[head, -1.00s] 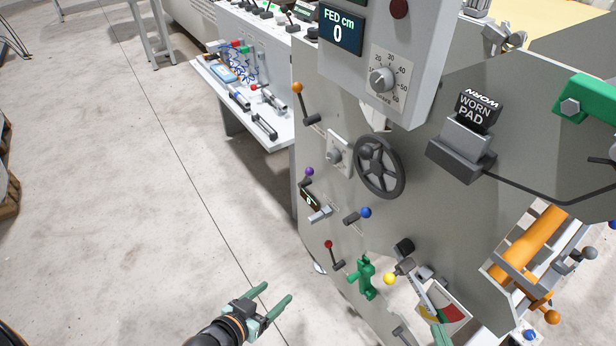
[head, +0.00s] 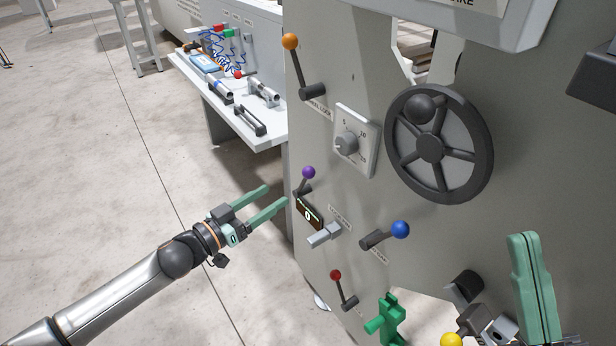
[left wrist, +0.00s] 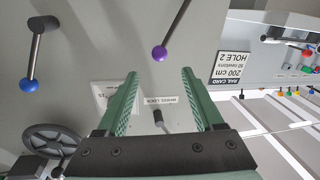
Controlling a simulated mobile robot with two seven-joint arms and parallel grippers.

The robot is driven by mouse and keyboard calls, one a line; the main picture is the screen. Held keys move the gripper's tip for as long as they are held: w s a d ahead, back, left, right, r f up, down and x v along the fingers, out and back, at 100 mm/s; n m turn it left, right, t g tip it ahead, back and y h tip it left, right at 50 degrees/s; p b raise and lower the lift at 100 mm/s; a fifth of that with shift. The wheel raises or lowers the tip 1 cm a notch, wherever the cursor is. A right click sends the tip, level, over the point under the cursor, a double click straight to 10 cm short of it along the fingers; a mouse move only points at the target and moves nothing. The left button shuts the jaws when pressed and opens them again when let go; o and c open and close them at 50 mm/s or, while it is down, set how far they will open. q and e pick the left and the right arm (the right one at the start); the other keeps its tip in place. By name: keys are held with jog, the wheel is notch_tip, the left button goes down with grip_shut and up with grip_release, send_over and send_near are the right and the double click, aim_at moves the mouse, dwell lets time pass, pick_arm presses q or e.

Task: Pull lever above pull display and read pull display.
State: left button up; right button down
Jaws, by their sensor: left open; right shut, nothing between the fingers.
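The lever with a purple knob (head: 308,173) stands on the grey machine panel just above a small dark display (head: 310,214) that shows what looks like 0. My left gripper (head: 277,196) is open and empty, just left of the lever and display in the head view. In the left wrist view the purple knob (left wrist: 160,54) is just beyond the gap between the open fingertips (left wrist: 159,73), apart from them. The display cannot be made out there. My right gripper (head: 523,240) is shut and empty at the lower right of the head view.
Nearby on the panel are an orange-knob lever (head: 291,42), a dial (head: 346,144), a black handwheel (head: 438,145), a blue-knob lever (head: 400,229), a red-knob lever (head: 336,275) and a green handle (head: 390,322). A white shelf (head: 225,120) stands behind. The floor at left is clear.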

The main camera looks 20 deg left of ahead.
aim_at(308, 174)
pick_arm(q)
jog(key=b+x, duration=0.3)
jog(key=x, duration=0.9)
jog(key=shift+w+d+r, duration=0.1)
jog(key=shift+d, duration=0.1)
jog(key=shift+c, duration=0.4)
grip_shut()
dwell(0.8)
